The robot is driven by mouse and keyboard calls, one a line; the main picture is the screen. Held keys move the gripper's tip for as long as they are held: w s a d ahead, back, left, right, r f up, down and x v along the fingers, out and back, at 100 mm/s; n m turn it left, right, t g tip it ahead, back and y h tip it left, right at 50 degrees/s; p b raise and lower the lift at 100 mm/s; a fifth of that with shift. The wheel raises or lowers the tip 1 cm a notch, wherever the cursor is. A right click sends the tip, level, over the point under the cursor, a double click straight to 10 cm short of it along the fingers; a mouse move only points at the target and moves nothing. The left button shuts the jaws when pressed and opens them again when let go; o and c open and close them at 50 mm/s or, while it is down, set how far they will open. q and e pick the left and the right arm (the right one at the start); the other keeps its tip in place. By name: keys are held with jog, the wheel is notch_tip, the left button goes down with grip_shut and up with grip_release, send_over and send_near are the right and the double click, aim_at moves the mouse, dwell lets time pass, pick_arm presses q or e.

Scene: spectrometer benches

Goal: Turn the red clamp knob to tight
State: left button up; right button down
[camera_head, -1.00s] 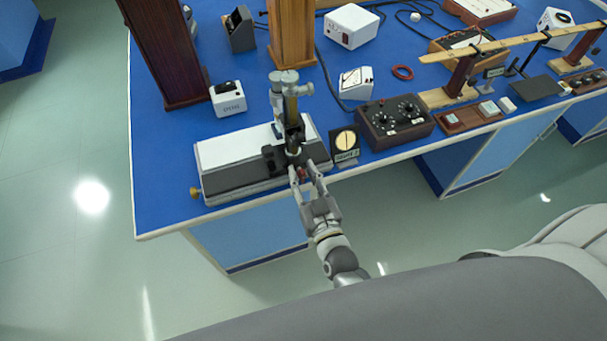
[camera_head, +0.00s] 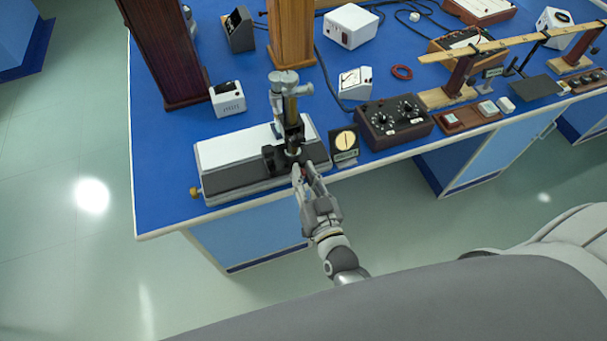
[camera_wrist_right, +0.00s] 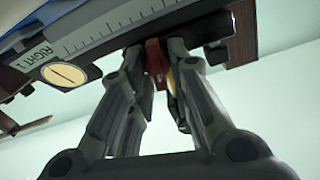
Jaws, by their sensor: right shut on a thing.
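The red clamp knob (camera_wrist_right: 156,58) shows in the right wrist view between my right gripper's fingers, on the underside front of the instrument. My right gripper (camera_wrist_right: 160,62) is shut on it. In the head view this gripper (camera_head: 304,171) reaches the front edge of the grey and white instrument (camera_head: 235,152) from below, and the knob is mostly hidden by the fingers. A brass and grey upright microscope part (camera_head: 287,100) rises just behind. The knob's turn position cannot be read. My left gripper is not in view.
A round dial plate (camera_head: 345,142) stands just right of the gripper, and it also shows in the wrist view (camera_wrist_right: 64,75). Wooden posts (camera_head: 291,35) stand behind. The floor in front of the blue bench is clear.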

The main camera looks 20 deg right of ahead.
jog(key=m, duration=0.9)
jog(key=shift+d+f, duration=0.25)
jog(key=shift+d, duration=0.05)
jog(key=shift+d+f+m+b, duration=0.15)
jog(key=shift+m+b, duration=0.4)
jog(key=shift+m, duration=1.1)
jog(key=shift+a+f+m+b, duration=0.1)
jog(key=shift+m+b, duration=0.45)
jog(key=shift+m, duration=1.1)
jog(key=c, duration=1.6)
grip_release()
jog(key=shift+o, duration=0.2)
